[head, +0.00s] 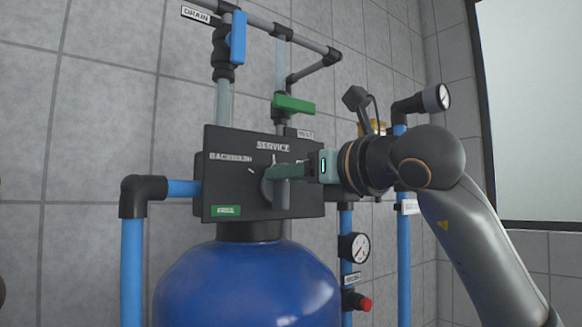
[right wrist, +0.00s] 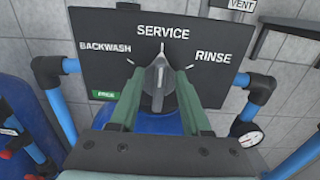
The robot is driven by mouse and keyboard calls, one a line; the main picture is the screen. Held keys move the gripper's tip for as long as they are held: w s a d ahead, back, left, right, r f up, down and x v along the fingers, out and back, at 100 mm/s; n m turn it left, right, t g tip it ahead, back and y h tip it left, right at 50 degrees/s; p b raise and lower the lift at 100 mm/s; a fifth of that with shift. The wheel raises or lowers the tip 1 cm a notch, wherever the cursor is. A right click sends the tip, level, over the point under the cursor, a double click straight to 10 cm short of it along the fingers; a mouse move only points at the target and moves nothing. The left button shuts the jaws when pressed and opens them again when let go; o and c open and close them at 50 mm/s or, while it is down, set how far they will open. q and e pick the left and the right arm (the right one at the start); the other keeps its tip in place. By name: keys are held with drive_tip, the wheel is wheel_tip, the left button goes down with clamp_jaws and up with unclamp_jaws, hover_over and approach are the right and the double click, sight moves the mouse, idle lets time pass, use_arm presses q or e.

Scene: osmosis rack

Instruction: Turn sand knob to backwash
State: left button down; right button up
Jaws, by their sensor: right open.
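The sand knob (right wrist: 158,79) is a grey pointer knob on a dark control panel (right wrist: 97,22) above a blue tank (head: 245,285). In the right wrist view its pointer stands upright at the SERVICE mark, with BACKWASH (right wrist: 105,48) to the left and RINSE to the right. My right gripper (right wrist: 158,84) is open, with one green finger on each side of the knob. I cannot tell whether the fingers touch it. My left gripper is not in view.
Blue pipes with black elbows (head: 141,193) flank the panel. A blue valve handle (head: 238,38) and a green valve handle (head: 293,104) are above it. A pressure gauge (head: 356,247) is at the lower right. A tiled wall stands behind.

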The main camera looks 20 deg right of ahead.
drive_tip(key=shift+w, duration=0.1)
drive_tip(key=shift+c, duration=0.3)
clamp_jaws()
